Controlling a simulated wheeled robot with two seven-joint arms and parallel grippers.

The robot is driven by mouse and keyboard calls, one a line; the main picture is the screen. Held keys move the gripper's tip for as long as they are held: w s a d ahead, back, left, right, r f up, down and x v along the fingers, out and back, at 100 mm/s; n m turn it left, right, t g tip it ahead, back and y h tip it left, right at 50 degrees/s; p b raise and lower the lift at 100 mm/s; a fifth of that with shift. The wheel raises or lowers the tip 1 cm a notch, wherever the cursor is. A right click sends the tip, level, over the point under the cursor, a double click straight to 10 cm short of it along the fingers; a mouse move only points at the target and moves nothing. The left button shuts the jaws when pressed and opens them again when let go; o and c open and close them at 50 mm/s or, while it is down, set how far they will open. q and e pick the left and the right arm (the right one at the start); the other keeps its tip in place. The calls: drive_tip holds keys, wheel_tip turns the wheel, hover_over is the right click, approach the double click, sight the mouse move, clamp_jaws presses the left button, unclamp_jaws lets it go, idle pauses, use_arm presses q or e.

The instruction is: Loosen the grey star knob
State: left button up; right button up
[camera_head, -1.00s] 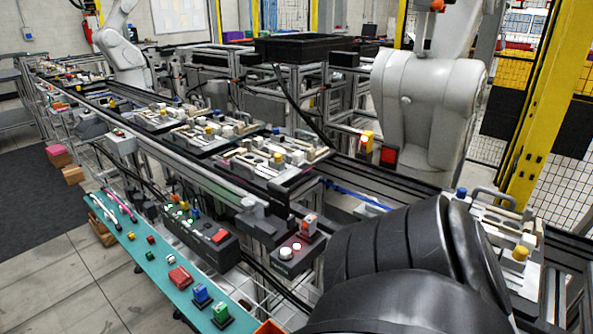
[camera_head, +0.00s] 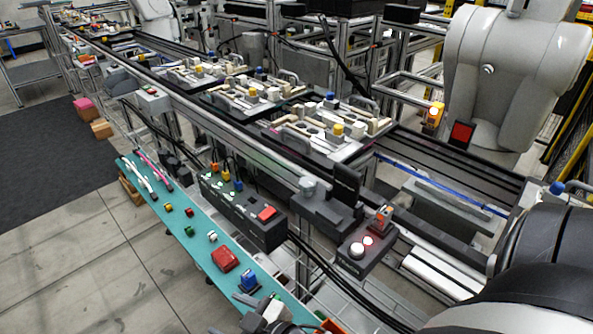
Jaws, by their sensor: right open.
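I cannot make out a clear grey star knob. A small grey rounded piece (camera_head: 309,185) sits at the front edge of the conveyor, beside a black block, but its shape is too small to tell. The nearest pallet fixture (camera_head: 345,152) carries a yellow knob (camera_head: 337,129) and a blue knob (camera_head: 330,97). My left gripper is not in view.
A red block (camera_head: 225,258) and a blue switch (camera_head: 249,281) stand on the shelf. A large grey robot arm (camera_head: 513,75) stands behind.

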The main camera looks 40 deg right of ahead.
drive_tip(key=w+a+r+n+t+y+b, duration=0.1)
drive_tip(key=w+a+r+n+y, duration=0.1)
drive_tip(key=w+r+n+y, duration=0.15)
drive_tip(key=w+a+r+n+t+y, duration=0.2)
drive_tip(key=w+a+r+n, duration=0.1)
drive_tip(key=r, duration=0.2)
wheel_tip(320, 180, up, 19)
drive_tip(key=n+g+h+b, duration=0.9)
drive_tip(key=n+g, duration=0.7)
drive_tip(key=n, duration=0.6)
hover_over(308, 181)
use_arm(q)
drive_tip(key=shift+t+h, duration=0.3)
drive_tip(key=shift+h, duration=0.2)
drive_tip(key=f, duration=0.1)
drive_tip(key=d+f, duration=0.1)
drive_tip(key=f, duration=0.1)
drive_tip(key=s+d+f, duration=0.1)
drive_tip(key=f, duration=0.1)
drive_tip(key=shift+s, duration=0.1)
use_arm(e)
drive_tip(key=shift+h, duration=0.25)
wheel_tip(308, 181, down, 15)
drive_tip(key=shift+f, duration=0.15)
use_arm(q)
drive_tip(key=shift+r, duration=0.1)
use_arm(e)
drive_tip(key=c, duration=1)
